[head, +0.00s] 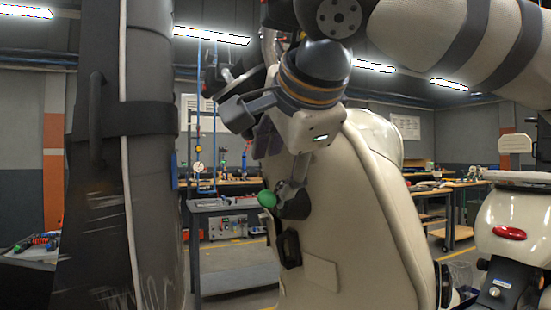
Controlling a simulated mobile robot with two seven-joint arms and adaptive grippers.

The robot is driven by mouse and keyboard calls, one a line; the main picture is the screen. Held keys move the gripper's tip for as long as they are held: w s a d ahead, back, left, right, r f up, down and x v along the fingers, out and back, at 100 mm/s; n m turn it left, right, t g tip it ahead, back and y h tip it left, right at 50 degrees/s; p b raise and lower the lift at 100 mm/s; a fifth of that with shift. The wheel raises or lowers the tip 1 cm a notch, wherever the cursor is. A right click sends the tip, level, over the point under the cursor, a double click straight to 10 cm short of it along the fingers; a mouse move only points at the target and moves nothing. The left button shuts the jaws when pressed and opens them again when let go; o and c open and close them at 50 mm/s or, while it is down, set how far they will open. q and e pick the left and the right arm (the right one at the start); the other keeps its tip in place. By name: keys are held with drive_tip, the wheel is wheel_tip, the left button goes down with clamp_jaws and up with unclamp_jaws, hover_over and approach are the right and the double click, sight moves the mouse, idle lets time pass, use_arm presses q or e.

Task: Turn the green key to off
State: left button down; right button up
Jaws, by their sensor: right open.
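The green key (267,198) shows as a small round green head in front of a dark cone-shaped mount, on the left side of a large cream body (350,200). Its setting cannot be told from this view. My right gripper (262,150) comes in from the upper right. It is open, with one grey finger spread to the upper left and the other pointing down beside the key's dark mount. Nothing shows between the fingers. Whether the lower finger touches the key or its mount cannot be told. My left gripper is not in view.
A tall dark column (150,190) with a strap fills the left side. Workbenches (230,205) stand behind, one with a panel of controls (228,227) below it. A cream scooter-like body (515,225) with a red light stands at the right. Floor shows between column and cream body.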

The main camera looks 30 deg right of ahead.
sight(266, 198)
drive_tip(key=x, duration=0.9)
drive_tip(key=shift+a+f+b, duration=0.1)
drive_tip(key=shift+a+b, duration=0.05)
drive_tip(key=shift+b, duration=0.2)
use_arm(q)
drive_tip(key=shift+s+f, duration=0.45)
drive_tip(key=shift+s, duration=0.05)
use_arm(e)
drive_tip(key=shift+c, duration=0.3)
